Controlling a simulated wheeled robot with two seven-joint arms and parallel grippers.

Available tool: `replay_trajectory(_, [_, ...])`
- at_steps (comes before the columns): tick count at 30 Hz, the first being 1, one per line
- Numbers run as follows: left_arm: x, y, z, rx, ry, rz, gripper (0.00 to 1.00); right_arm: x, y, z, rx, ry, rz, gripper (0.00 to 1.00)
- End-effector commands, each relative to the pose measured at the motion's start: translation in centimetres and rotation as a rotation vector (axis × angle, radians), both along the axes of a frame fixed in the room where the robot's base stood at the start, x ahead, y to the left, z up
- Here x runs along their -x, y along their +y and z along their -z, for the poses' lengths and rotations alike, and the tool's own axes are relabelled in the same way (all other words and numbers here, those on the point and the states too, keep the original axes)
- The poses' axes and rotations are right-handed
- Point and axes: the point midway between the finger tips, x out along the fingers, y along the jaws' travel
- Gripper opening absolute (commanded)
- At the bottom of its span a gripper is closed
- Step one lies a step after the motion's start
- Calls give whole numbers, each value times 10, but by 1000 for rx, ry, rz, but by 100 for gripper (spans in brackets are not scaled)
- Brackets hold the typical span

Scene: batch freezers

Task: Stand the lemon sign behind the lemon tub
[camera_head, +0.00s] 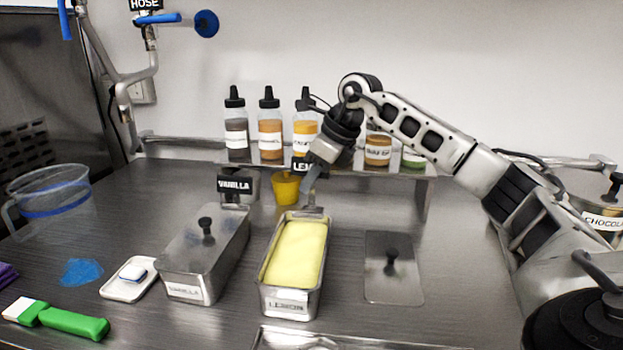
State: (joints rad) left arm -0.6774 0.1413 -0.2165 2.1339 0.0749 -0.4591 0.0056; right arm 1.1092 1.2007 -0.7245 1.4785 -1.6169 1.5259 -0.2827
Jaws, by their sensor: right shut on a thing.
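The lemon tub (289,303) is an open metal pan of pale yellow ice cream with a LEMON label on its front. My right gripper (311,184) reaches down just behind the tub's far end. It is shut on the lemon sign (301,166), a small black plate with white letters, partly hidden by the gripper. A metal piece shows low behind the tub's back rim, and I cannot tell whether the sign's foot touches the counter. My left gripper is out of view.
A VANILLA sign (235,185) stands behind the lidded vanilla tub (185,291). A yellow cup (286,187) is close left of my right gripper. Bottles (270,130) line the back shelf. A flat lid (394,286) lies right of the lemon tub. A clear jug (52,198) is far left.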

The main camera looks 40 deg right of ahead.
Motion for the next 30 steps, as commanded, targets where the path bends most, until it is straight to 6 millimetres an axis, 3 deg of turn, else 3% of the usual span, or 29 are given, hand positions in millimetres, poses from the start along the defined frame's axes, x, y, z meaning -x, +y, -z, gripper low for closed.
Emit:
replay_trajectory(12, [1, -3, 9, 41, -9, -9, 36, 0, 0, 39, 0, 0, -1, 0])
replay_trajectory(27, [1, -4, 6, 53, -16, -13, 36, 0, 0, 44, 0, -1, 0, 0])
replay_trajectory(28, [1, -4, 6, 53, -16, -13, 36, 0, 0, 44, 0, -1, 0, 18])
replay_trajectory(30, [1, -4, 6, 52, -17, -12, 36, 0, 0, 44, 0, -1, 0, 35])
